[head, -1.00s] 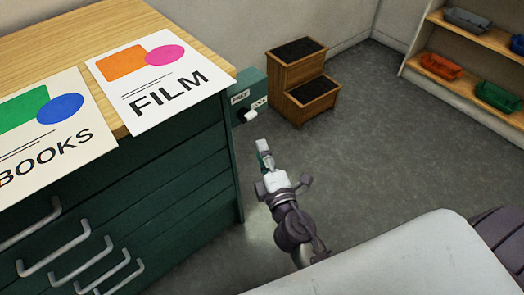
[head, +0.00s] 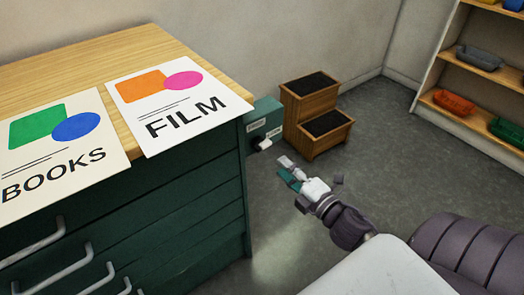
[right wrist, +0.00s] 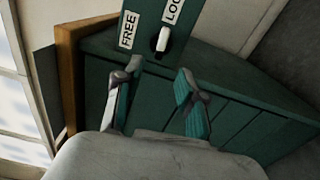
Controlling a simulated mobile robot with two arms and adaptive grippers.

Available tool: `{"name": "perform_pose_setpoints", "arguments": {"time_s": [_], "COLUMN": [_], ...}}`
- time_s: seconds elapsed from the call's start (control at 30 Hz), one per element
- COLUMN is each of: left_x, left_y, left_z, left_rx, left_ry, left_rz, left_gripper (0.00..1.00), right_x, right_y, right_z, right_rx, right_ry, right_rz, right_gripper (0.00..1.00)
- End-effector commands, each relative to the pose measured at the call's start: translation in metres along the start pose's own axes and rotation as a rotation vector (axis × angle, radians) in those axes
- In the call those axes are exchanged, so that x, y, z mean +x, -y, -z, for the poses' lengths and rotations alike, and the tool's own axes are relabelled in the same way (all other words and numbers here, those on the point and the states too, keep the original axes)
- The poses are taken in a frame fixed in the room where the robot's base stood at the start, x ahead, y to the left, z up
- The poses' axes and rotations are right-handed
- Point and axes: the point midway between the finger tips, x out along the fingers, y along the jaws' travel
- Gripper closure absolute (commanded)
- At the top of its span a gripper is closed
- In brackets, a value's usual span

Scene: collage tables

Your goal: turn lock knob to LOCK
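The white lock knob (head: 263,144) sits on a small green panel (head: 262,122) at the cabinet's right end. In the right wrist view the knob (right wrist: 162,40) stands out between the FREE label (right wrist: 128,30) on the left and the LOCK label (right wrist: 172,11), partly cut off, on the upper right. I cannot tell which label it is set to. My right gripper (head: 287,171) is below and right of the knob, apart from it. In the right wrist view its fingers (right wrist: 157,82) are spread, with nothing between them. My left gripper is not in view.
The green drawer cabinet (head: 190,205) carries BOOKS (head: 85,170) and FILM (head: 185,108) sheets overhanging its wooden top. A wooden step stool (head: 312,132) stands just behind the panel. Shelves with bins (head: 454,102) are at the right. The floor between is clear.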

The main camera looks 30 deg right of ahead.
Motion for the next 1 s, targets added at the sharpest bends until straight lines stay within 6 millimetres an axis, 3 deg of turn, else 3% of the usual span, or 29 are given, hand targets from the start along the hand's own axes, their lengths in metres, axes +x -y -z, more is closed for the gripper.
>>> {"name": "perform_pose_setpoints", "arguments": {"time_s": [0.2, 0.4, 0.83, 0.87, 1.0], "left_x": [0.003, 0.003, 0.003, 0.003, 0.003], "left_y": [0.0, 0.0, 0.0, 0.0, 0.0], "left_z": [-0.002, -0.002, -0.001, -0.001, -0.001], "left_rx": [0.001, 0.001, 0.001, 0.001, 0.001], "left_ry": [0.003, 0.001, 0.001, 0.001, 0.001], "left_rz": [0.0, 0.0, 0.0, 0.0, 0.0], "left_gripper": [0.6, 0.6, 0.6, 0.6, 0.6], "right_x": [0.049, 0.077, 0.088, 0.088, 0.088], "right_y": [-0.001, 0.0, 0.001, 0.001, 0.001], "right_z": [0.0, 0.0, 0.0, 0.0, 0.0], "right_rx": [-0.001, -0.001, 0.001, 0.001, 0.001], "right_ry": [-0.001, 0.0, 0.001, 0.001, 0.001], "right_rz": [-0.003, -0.001, 0.002, 0.002, 0.001], "right_gripper": [0.6, 0.6, 0.6, 0.62, 0.85]}}
